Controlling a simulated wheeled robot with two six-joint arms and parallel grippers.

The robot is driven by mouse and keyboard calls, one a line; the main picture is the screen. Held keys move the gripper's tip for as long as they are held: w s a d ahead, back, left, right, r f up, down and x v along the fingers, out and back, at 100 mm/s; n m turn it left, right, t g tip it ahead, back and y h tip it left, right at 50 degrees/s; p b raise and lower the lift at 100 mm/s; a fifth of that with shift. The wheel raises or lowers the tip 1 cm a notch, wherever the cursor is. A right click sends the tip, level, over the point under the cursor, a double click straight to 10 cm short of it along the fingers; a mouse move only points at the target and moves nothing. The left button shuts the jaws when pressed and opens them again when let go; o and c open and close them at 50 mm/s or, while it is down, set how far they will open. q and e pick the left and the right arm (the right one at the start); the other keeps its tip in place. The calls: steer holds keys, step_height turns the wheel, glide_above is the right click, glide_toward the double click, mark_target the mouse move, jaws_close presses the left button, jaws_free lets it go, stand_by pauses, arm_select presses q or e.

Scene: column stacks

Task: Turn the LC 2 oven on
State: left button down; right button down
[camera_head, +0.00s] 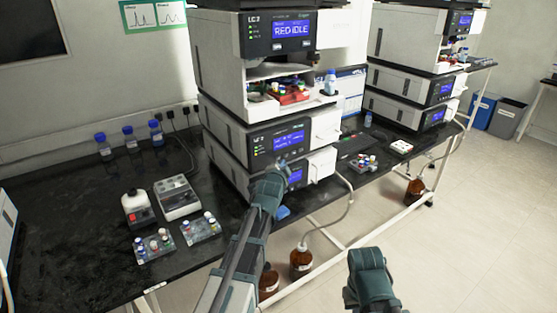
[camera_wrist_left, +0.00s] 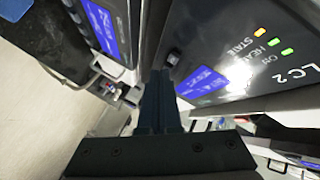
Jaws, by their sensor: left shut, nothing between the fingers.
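The LC 2 oven (camera_head: 262,142) is a grey module with a dark front and a lit blue screen, low in the middle stack. In the left wrist view, its dark panel (camera_wrist_left: 225,45) shows the LC2 label, a blue screen, one orange and two green lights. A small dark button (camera_wrist_left: 173,57) sits on that panel. My left gripper (camera_head: 283,165) is at the front of the stack, near the lower edge of this panel. Its shut, empty fingers (camera_wrist_left: 158,80) point close to the button; I cannot tell whether they touch it. My right gripper's fingers are not shown.
Above is an open tray of bottles (camera_head: 290,95) and a top unit reading RED IDLE (camera_head: 291,29). Below the oven is another module with a blue screen (camera_head: 296,176). Vial racks (camera_head: 201,228) stand on the black bench (camera_head: 75,195) at left. A second stack (camera_head: 405,85) is at right.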

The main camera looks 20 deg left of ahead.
arm_select(q)
steer(key=shift+s+d, duration=0.8)
steer(key=shift+d, duration=0.2)
steer(key=shift+s+d, duration=0.75)
steer(key=shift+d, duration=0.2)
steer(key=s+d+f+n+g+h+p, duration=0.1)
steer(key=s+d+f+n+g+p, duration=0.1)
steer(key=s+d+f+g, duration=0.45)
steer(key=s+d+f+n+g+p, duration=0.25)
steer(key=s+d, duration=0.25)
steer(key=s, duration=0.5)
steer(key=s+d+f+n+g, duration=0.1)
steer(key=s+d+g, duration=0.1)
steer(key=s, duration=0.6)
steer(key=s+d+f+g, duration=0.1)
steer(key=s+g, duration=0.3)
steer(key=s, duration=0.5)
steer(key=shift+s+d+f+n+p, duration=0.3)
steer(key=shift+d+n+p, duration=0.1)
steer(key=shift+d, duration=0.3)
